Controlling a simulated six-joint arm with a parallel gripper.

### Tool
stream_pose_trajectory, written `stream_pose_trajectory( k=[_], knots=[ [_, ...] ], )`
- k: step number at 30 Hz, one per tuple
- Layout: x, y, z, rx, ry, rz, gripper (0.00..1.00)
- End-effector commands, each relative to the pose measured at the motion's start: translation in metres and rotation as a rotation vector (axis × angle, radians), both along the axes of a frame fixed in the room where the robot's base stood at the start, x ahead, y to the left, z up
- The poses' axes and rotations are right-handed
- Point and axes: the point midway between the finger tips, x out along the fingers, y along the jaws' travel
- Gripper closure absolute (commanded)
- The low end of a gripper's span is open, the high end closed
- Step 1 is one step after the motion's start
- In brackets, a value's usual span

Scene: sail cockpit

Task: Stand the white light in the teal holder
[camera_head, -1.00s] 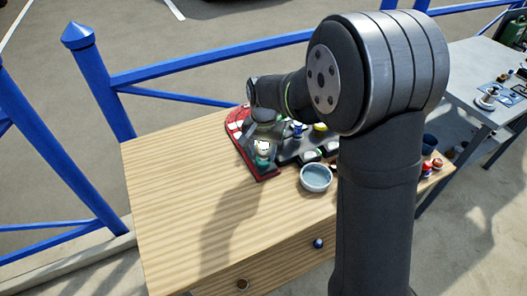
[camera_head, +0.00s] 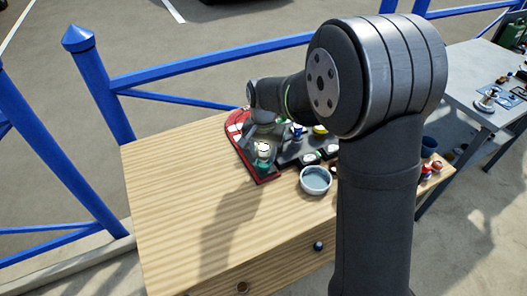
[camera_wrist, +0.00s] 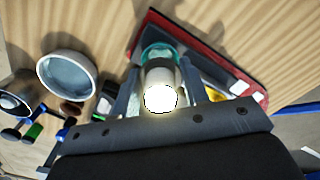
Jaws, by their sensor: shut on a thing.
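The white light (camera_wrist: 160,98) is between the two fingers of my gripper (camera_wrist: 158,82), with its bright round end facing the wrist camera. The gripper is shut on it. The teal holder (camera_wrist: 153,50) shows as a ring at the far end of the light, lined up with it. In the head view the white light (camera_head: 263,147) appears upright directly above the teal holder (camera_head: 263,162), at the near end of the red-edged tray. The light hides most of the holder's inside, so I cannot tell how deep it sits.
A pale round bowl (camera_head: 315,180) stands just right of the holder. The red-edged tray (camera_head: 268,179) carries several small items. A dark blue cup (camera_head: 429,146) stands at the table's right. The left of the wooden table (camera_head: 175,200) is clear.

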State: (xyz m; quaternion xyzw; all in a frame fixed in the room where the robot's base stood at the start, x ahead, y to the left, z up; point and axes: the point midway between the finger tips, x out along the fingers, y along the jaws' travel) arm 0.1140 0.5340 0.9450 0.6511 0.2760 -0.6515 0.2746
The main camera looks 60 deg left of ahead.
Motion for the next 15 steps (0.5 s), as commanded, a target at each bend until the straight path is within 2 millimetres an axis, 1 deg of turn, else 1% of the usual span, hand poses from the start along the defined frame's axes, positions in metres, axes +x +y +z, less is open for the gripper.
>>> stream_pose_trajectory(
  k=[15],
  knots=[
    [0.0, 0.0, -0.0102, -0.001, 0.001, 0.0, 0.81]
  ],
)
